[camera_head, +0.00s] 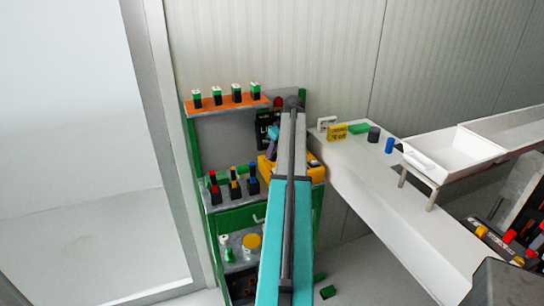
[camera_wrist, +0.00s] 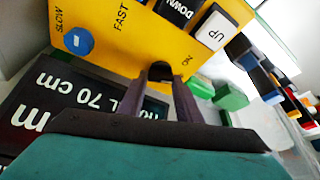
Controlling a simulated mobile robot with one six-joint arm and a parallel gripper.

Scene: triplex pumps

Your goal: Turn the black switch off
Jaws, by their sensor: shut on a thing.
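In the head view the yellow panel (camera_head: 314,171) shows beside my arm, which hides the fingertips and the switch.
The panel also carries a blue knob (camera_wrist: 78,41), a black DOWN button (camera_wrist: 176,11) and a white UP button (camera_wrist: 215,31). A black sign (camera_wrist: 75,105) lies close under my gripper. A green shelf unit (camera_head: 195,150) with colored blocks stands left; a white counter (camera_head: 375,195) is right.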

